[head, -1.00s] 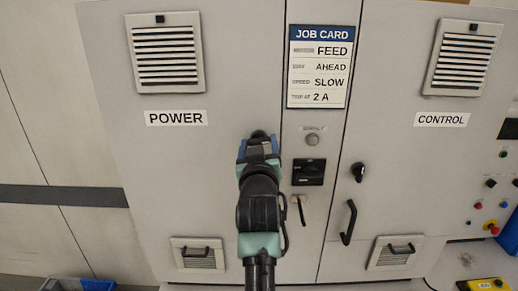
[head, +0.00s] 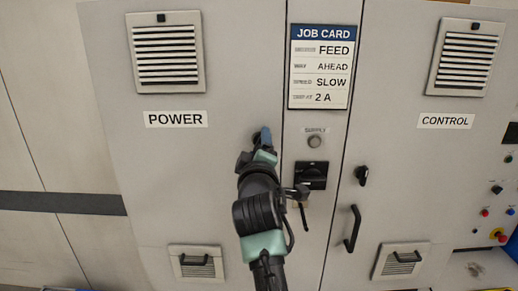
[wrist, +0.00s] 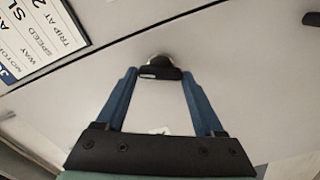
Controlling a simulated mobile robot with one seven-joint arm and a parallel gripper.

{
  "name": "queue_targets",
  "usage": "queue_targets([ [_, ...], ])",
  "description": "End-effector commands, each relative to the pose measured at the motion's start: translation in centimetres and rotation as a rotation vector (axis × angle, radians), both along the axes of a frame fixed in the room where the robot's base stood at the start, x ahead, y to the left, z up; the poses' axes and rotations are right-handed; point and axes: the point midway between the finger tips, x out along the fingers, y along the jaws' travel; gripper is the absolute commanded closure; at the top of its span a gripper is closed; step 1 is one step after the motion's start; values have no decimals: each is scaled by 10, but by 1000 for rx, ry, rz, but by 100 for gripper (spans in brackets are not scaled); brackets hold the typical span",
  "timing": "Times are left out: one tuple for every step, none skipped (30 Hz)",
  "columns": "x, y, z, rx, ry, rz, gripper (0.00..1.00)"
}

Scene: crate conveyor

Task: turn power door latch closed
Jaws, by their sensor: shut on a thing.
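The grey power door (head: 175,195) stands flat in the cabinet front, under its POWER label (head: 176,119). Its latch (wrist: 159,73) shows in the wrist view as a small black handle on a round silvery base. It lies crosswise between the blue fingertips of my gripper (head: 264,137). The gripper is shut on the latch, with a finger at each end. In the head view my gripper is at the right edge of the power door and seen nearly edge-on. It hides the latch there, so I cannot tell its angle against the door from that view.
A narrow panel right of the gripper carries the job card (head: 319,67), a supply lamp (head: 314,142) and a black switch (head: 311,175). The control door (head: 420,190) has its own black latch (head: 361,175) and handle (head: 352,229). The power door's left part is clear.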

Motion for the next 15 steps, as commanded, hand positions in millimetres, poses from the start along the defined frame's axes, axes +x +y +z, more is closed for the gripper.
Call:
queue_targets([
  [0,0,0,-45,-2,-1,86],
  [0,0,0,-71,-1,0,86],
  [0,0,0,-107,-2,-1,86],
  [0,0,1,-131,-2,-1,86],
  [0,0,1,-156,-1,1,86],
  [0,0,0,-187,-1,1,86],
  [0,0,0,-209,-2,0,86],
  [0,0,0,-231,-1,0,86],
  [0,0,0,-258,-1,0,86],
  [0,0,0,-278,-1,0,86],
  [0,0,0,-295,-1,1,86],
  [0,1,0,-318,-1,1,86],
  [0,1,0,-334,-1,1,86],
  [0,0,0,-347,-1,1,86],
  [0,0,0,-365,-1,0,86],
])
